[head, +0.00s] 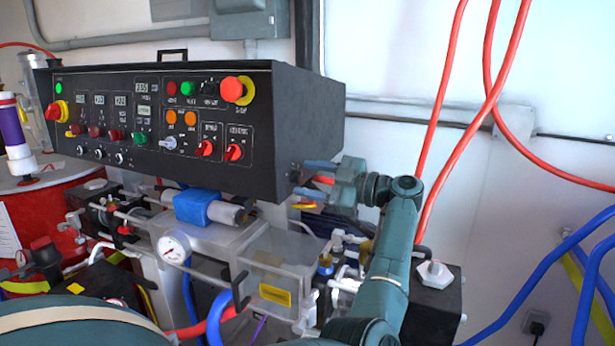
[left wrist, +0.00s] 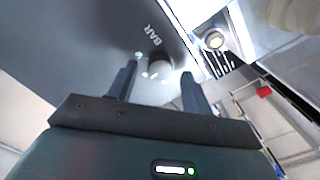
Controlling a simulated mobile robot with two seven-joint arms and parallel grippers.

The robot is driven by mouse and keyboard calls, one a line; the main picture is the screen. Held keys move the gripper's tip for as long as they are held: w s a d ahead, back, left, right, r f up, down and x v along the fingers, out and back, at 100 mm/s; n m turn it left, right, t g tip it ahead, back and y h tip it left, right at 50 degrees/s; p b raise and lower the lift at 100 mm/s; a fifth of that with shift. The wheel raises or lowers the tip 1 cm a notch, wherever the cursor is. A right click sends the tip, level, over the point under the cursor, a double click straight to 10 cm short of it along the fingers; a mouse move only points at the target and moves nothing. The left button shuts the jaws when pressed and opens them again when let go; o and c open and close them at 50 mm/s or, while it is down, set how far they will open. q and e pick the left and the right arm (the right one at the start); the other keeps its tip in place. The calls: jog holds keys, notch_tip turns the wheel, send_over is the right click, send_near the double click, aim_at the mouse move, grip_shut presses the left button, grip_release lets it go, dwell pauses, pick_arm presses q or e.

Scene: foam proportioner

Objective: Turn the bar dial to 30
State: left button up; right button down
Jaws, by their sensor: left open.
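The bar dial (left wrist: 160,62) is a small dark round knob on a dark grey face, with the white word BAR beside it and pale marks around it in the left wrist view. Its reading is too blurred to tell. My left gripper (head: 300,177) points at the right side face of the black control box (head: 310,115) in the head view. In the left wrist view my left gripper (left wrist: 159,70) is open, its fingers on either side of the dial; I cannot tell whether they touch it. In the head view the dial is not clear. My right gripper is not in view.
The control box front carries lights, displays, red knobs and a red emergency button (head: 232,89). Below are pipes, a round gauge (head: 174,248) and a blue fitting (head: 198,207). Red hoses (head: 462,152) hang right of my arm. The white wall behind is mostly bare.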

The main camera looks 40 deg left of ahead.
pick_arm(q)
jog(key=shift+s+a, duration=0.15)
jog(key=shift+a, duration=0.4)
jog(key=c, duration=1)
jog(key=shift+o, duration=0.2)
